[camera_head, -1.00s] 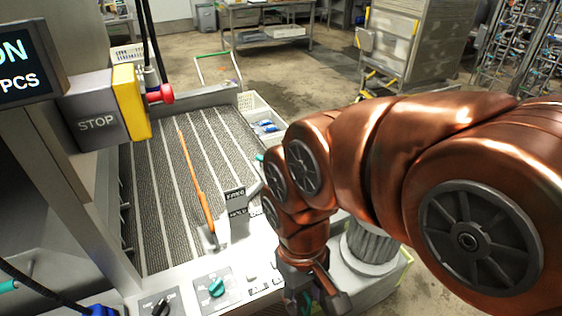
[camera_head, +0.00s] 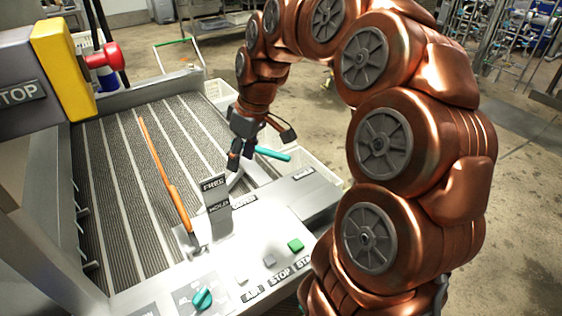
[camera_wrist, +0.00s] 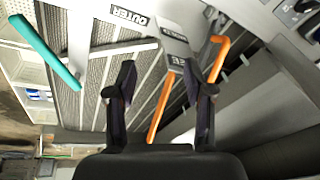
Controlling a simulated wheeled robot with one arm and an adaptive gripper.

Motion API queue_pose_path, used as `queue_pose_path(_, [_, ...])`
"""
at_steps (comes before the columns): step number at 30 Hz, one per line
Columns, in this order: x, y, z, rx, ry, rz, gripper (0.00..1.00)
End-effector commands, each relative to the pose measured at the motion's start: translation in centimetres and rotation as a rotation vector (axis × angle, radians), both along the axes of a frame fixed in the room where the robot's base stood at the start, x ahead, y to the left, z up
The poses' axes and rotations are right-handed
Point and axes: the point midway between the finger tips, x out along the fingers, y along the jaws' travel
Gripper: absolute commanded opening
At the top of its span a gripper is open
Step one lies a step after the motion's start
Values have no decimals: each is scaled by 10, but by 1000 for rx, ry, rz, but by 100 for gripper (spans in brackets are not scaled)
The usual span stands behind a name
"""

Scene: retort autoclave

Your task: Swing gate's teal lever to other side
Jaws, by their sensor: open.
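The teal lever (camera_head: 273,154) sticks out to the right near the right edge of the ribbed conveyor belt, beside a pale metal gate arm. In the wrist view the teal lever (camera_wrist: 45,52) lies at the upper left, left of both fingers. My gripper (camera_head: 238,160) points down just left of the lever's inner end in the head view. In the wrist view my gripper (camera_wrist: 160,80) is open, with nothing between its fingertips. The gate's pivot is partly hidden by my gripper.
An orange-handled lever (camera_head: 178,205) rises beside a FREE/HOLD plate (camera_head: 216,194). A control panel with a teal knob (camera_head: 203,298) and a green button (camera_head: 295,245) lies at the front. A yellow and red stop box (camera_head: 62,65) stands at the upper left.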

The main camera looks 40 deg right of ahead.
Motion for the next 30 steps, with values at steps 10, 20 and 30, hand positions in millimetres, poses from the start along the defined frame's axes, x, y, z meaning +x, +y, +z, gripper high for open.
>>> queue_pose_path(10, [76,-145,-61,-12,-167,12,52])
queue_pose_path(20, [85,-210,-84,-47,-214,6,52])
queue_pose_path(30, [95,-203,-113,-43,-208,8,52])
